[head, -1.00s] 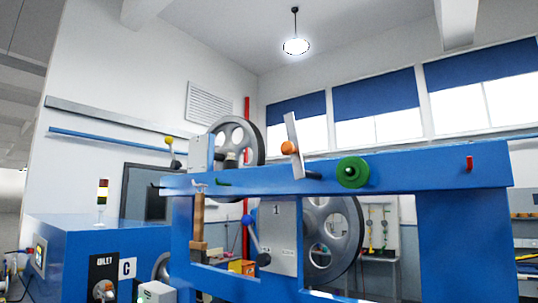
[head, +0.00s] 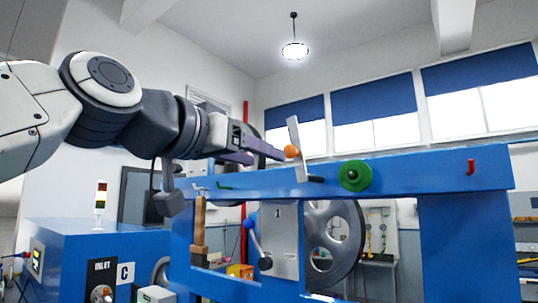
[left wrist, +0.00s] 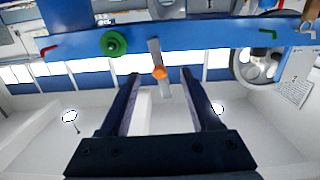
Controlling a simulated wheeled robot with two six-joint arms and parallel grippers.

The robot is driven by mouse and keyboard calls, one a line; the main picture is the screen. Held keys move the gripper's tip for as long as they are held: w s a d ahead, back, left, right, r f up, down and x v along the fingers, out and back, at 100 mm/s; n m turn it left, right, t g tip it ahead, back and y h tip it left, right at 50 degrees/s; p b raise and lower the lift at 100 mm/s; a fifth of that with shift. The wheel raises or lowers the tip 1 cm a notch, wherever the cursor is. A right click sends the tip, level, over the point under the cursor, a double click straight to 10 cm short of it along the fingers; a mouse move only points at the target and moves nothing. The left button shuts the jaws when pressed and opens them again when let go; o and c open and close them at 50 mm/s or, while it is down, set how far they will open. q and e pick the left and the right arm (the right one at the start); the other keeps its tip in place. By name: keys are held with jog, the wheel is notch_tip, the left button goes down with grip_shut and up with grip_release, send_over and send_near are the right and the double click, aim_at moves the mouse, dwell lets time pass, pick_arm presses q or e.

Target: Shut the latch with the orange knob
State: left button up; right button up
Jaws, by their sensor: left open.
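The orange knob (head: 291,151) sits on a pale flat latch lever (head: 298,140) that stands up, slightly tilted, from the top of the blue beam (head: 430,170). My left gripper (head: 280,154) reaches in from the left with its fingertips close to the knob. In the left wrist view the open fingers (left wrist: 163,82) are spread to either side of the line to the orange knob (left wrist: 159,73), which shows between and just beyond their tips. The latch lever (left wrist: 154,52) also shows there. I cannot tell whether a finger touches the knob. My right gripper is not in view.
A green round knob (head: 355,175) sits on the beam to the right of the lever, and a red hook (head: 471,165) is farther right. A spoked pulley wheel (head: 335,240) and a blue-balled lever (head: 249,221) are below the beam. Air above the beam is free.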

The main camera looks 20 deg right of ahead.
aim_at(287, 151)
pick_arm(q)
jog(key=w+d+p, duration=0.1)
jog(key=d, duration=0.1)
jog(key=w+d+r+p, duration=0.1)
jog(key=w+d+p, duration=0.1)
jog(key=d, duration=0.1)
jog(key=w+d+r+p, duration=0.1)
jog(key=w+d+p, duration=0.1)
jog(key=shift+w+d+r, duration=0.2)
jog(key=shift+w+d+f, duration=0.1)
jog(key=shift+w+d, duration=0.1)
jog(key=shift+d, duration=0.05)
grip_shut()
dwell(1.1)
